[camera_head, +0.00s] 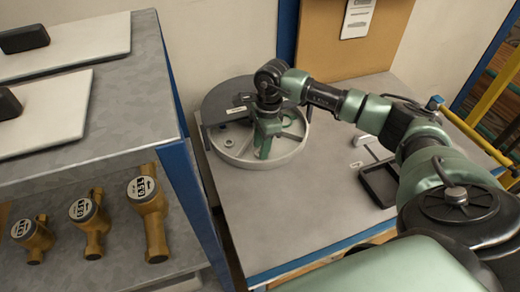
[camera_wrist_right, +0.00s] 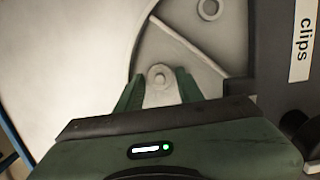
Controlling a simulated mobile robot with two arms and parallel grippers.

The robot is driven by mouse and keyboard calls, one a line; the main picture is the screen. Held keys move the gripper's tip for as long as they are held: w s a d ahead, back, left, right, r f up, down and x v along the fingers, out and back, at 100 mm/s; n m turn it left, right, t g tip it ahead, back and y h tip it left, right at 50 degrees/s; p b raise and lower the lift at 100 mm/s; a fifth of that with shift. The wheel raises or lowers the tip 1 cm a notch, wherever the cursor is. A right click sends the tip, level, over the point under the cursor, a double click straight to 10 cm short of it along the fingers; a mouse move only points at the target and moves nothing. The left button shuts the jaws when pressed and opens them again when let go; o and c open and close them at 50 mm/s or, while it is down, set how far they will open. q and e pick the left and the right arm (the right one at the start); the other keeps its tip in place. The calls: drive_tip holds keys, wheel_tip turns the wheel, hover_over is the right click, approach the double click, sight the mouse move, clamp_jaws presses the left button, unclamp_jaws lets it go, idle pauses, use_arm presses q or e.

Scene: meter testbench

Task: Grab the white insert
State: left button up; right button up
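A round whitish tray (camera_head: 288,155) stands on the grey bench, with a dark cover over its back left part. A pale piece with a small round knob (camera_wrist_right: 161,78) shows inside it in the right wrist view; it looks like the white insert. My right gripper (camera_head: 264,152) points down into the tray. In the wrist view its two green fingers (camera_wrist_right: 158,84) are apart, on either side of the knob, with a gap visible around it. In the head view the arm and fingers hide part of the tray's inside. My left gripper is not in view.
The dark cover (camera_wrist_right: 285,60) carries a "clips" label and lies close right of the fingers in the wrist view. A black open tray (camera_head: 378,184) sits at the bench's right. A shelf (camera_head: 120,110) with several brass meters stands left.

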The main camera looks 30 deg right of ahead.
drive_tip(key=shift+f, duration=0.35)
clamp_jaws()
drive_tip(key=shift+r, duration=0.1)
